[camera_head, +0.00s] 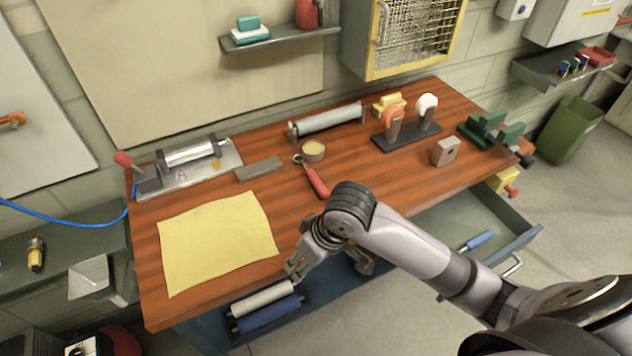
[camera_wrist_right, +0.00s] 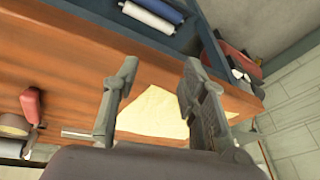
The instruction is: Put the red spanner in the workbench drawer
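The red spanner (camera_head: 318,182) lies on the wooden workbench (camera_head: 205,312), near the middle; its red handle also shows at the left edge of the right wrist view (camera_wrist_right: 31,106). The workbench drawer (camera_head: 522,232) stands pulled out at the front right, with a blue-handled tool (camera_head: 478,240) inside. My right gripper (camera_head: 298,266) is over the bench's front edge, in front of the spanner and apart from it. In the wrist view its fingers (camera_wrist_right: 160,75) are spread with nothing between them. My left gripper is not in view.
A yellow cloth (camera_head: 215,240) covers the left front of the bench. A round tin (camera_head: 313,150) stands right beside the spanner's head, and a grey block (camera_head: 259,169) lies to its left. White and blue rolls (camera_head: 265,312) hang below the front edge. A green vise (camera_head: 488,130) is at right.

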